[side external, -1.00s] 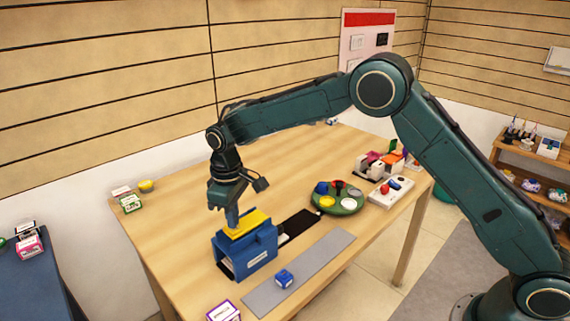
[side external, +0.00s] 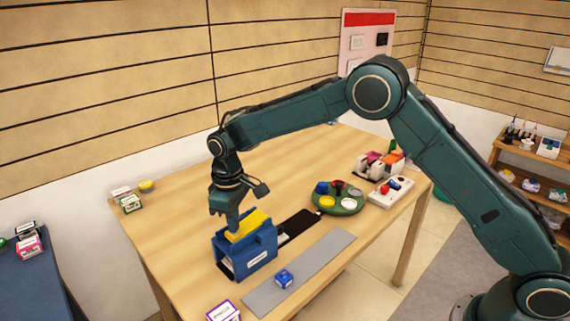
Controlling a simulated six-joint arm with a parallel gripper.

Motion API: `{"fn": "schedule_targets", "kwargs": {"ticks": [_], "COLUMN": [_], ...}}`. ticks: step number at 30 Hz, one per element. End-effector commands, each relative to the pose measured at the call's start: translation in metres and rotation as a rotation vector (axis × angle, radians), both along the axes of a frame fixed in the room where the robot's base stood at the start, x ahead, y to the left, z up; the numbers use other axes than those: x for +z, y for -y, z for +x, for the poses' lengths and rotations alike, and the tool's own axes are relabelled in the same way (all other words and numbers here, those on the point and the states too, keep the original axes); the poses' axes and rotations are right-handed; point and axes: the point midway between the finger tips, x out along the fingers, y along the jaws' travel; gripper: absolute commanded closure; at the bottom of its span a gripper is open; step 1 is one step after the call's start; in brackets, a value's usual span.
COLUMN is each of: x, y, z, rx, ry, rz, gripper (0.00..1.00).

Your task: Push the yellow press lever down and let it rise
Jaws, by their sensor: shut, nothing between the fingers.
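The yellow press lever (side external: 252,223) sits on top of a blue press (side external: 250,259) with a white label, on the left front part of the wooden table. My gripper (side external: 233,230) is shut and empty, pointing down at the left end of the lever. Its fingertips look to be at the lever's left edge; whether they touch it cannot be told from this angle. The right part of the lever shows clear of the gripper.
A green round tray (side external: 340,206) and a white button panel (side external: 392,192) stand further right. The table behind the press is clear.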

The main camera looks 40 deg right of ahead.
Motion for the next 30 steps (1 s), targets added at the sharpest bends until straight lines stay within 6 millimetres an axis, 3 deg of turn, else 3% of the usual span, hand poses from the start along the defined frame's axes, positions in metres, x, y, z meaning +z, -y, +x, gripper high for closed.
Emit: {"fn": "schedule_targets", "kwargs": {"ticks": [30], "x": [-0.014], "y": [0.002], "z": [-0.001], "rx": [-0.001], "ry": [-0.003], "rz": [-0.002], "gripper": [1.00]}}
